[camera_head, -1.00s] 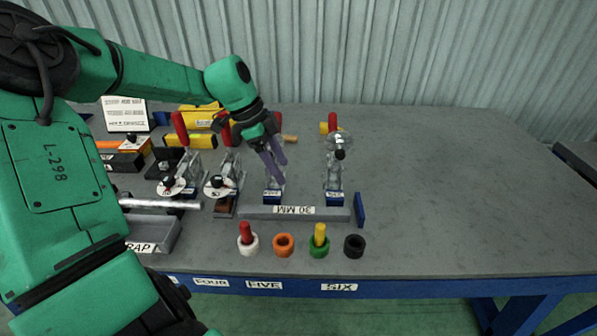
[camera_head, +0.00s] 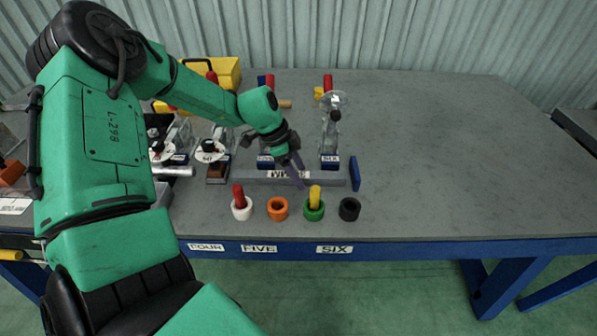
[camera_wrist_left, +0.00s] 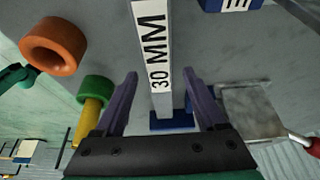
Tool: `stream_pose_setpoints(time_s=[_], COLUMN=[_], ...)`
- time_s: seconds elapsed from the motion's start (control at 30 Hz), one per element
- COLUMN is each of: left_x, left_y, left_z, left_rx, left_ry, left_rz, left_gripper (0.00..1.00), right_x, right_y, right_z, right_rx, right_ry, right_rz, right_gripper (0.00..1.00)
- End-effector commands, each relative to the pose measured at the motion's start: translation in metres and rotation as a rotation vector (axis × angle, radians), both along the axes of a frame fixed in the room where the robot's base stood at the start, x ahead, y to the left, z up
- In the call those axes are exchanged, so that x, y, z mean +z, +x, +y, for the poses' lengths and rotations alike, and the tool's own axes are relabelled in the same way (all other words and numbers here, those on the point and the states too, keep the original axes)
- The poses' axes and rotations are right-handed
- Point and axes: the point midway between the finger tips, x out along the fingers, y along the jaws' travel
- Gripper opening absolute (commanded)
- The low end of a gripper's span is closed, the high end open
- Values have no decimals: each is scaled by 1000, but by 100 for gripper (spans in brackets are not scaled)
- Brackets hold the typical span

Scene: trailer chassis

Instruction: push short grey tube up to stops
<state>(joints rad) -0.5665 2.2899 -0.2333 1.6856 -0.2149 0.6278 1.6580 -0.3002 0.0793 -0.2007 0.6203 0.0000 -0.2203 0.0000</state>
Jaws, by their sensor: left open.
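The short grey tube (camera_head: 250,177), a straight grey bar labelled 30 MM, lies left to right on the bench. Its label shows large in the left wrist view (camera_wrist_left: 155,50). An upright blue stop plate (camera_head: 354,172) stands at its right end and also shows in the left wrist view (camera_wrist_left: 172,122). I cannot tell whether tube and plate touch. My left gripper (camera_head: 299,184) is over the tube, right of its middle, pointing down. In the left wrist view its two fingers (camera_wrist_left: 160,73) are apart, one on each side of the tube, with nothing gripped. My right gripper is not in view.
White (camera_head: 242,209), orange (camera_head: 277,209), green (camera_head: 314,211) and black (camera_head: 349,209) rings stand in front; red and yellow pegs are in white and green. Toggle clamps (camera_head: 330,135) stand behind the tube. A silver rod (camera_head: 178,172) lies left. The bench's right side is clear.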

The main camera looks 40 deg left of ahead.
Motion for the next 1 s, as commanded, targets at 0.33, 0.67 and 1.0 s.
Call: stream_pose_setpoints(time_s=[0.33, 0.67, 1.0], left_x=[0, 0, 0], left_y=[0, 0, 0], left_z=[0, 0, 0], left_rx=[0, 0, 0], left_ry=[-1, 0, 0], left_rz=[-1, 0, 0], left_gripper=[27, 0, 0], right_x=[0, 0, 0], right_y=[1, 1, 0], right_z=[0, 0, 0], right_rx=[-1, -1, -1], right_ry=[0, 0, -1], right_rz=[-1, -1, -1], right_gripper=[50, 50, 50])
